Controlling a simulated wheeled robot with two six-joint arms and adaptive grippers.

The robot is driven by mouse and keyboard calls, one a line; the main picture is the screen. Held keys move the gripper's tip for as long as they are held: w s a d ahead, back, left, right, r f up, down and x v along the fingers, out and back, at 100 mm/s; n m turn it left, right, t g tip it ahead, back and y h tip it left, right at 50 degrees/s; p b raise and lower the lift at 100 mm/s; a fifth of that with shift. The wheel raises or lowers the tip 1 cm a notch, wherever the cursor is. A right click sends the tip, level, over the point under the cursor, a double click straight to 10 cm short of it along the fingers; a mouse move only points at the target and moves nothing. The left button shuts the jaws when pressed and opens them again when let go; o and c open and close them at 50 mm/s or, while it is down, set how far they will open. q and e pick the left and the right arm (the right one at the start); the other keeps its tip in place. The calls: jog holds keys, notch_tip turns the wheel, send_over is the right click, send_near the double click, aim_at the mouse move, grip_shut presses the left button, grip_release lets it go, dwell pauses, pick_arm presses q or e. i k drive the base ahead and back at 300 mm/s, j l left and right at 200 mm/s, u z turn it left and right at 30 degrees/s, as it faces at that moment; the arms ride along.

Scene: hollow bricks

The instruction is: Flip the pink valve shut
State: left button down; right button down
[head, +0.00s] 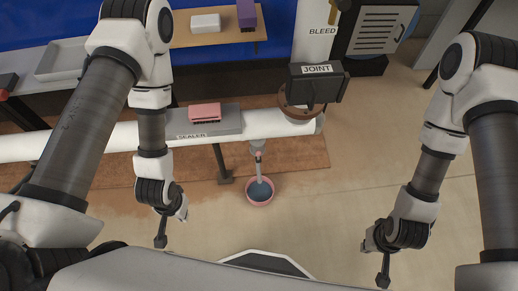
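A small pink valve handle (258,155) sits on a thin grey spout under the white pipe (265,124), near the middle of the head view. The spout runs down to a pink bucket (260,201) with blue liquid in it on the floor. My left gripper (160,241) hangs to the lower left of the valve, apart from it. My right gripper (383,278) hangs at the lower right, farther from the valve. Each gripper shows edge-on as one dark finger shape, so its opening cannot be told. Neither visibly holds anything.
A pink block (205,112) lies on a grey holder labelled SEALER on the pipe. A dark box (318,83) labelled JOINT stands at the pipe's right end. A wooden shelf (215,33) is behind. Floor (330,215) is open between my arms.

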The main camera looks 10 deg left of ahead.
aim_at(258, 153)
jog(key=k+l, duration=0.15)
jog(key=k, duration=0.35)
jog(key=k+l, duration=0.1)
jog(key=k, duration=0.4)
